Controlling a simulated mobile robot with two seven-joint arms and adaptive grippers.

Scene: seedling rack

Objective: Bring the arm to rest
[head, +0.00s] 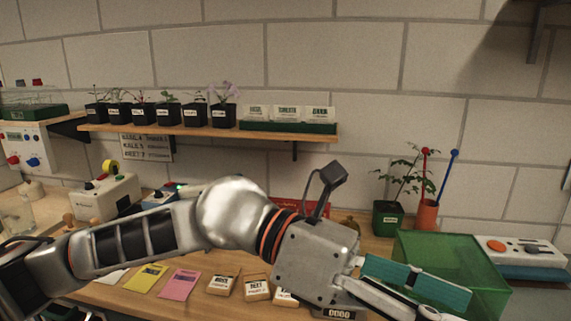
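My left arm reaches across the front of the head view from the left. My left gripper (445,302) is at the lower right, in front of the green translucent bin (460,250). One finger shows a flat teal face, and a grey finger lies below it. The fingertips run close to the lower edge of the picture, and the gap between them is not clear. I see no object that is surely held. My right gripper is not in view.
A wooden bench (130,300) holds seed packets, small labelled boxes (258,287) and a potted plant (389,218). An orange cup (428,215) stands beside the bin. A wall shelf (210,131) carries several black pots. A white device (520,252) sits at right.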

